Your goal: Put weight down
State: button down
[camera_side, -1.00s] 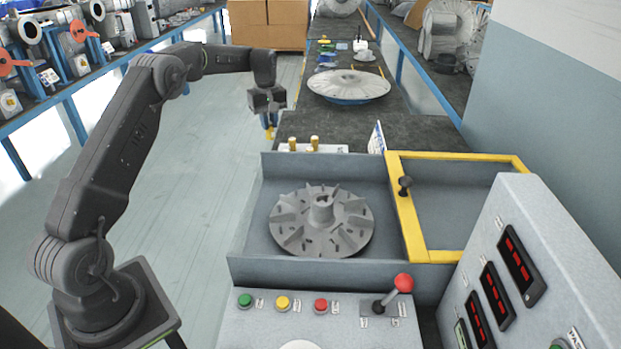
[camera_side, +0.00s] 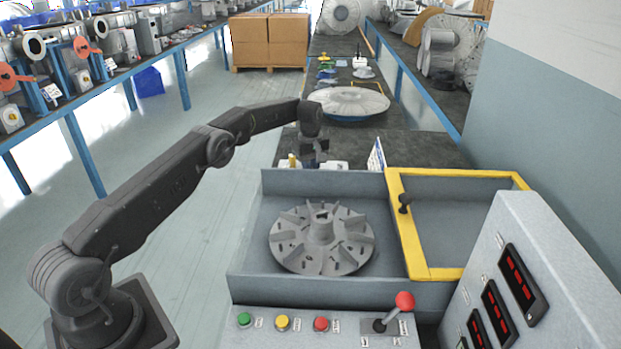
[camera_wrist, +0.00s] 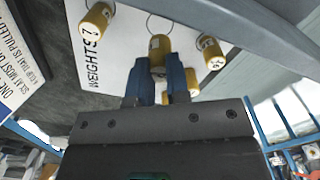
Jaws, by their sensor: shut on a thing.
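My gripper (camera_side: 314,150) is at the white weights board (camera_side: 334,165) just behind the blower box. In the wrist view its two blue fingertips (camera_wrist: 159,78) are closed around a brass weight (camera_wrist: 158,48), over the board marked "WEIGHTS" (camera_wrist: 138,25). I cannot tell whether this weight touches the board. One brass weight (camera_wrist: 97,18) stands at the upper left and another (camera_wrist: 210,52) at the right. More brass shows beyond the right finger (camera_wrist: 190,83). In the side view one weight (camera_side: 292,161) is visible left of my gripper.
The grey impeller (camera_side: 321,237) sits in the open box, whose near wall (camera_side: 320,293) and yellow-framed cover (camera_side: 405,235) stand close by. A sign (camera_side: 376,155) stands right of the board. A large disc (camera_side: 348,103) lies farther back on the bench.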

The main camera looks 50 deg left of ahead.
jog(key=shift+f, duration=2)
jog(key=shift+f, duration=0.1)
jog(key=shift+f, duration=0.15)
jog(key=c, duration=1.1)
grip_release()
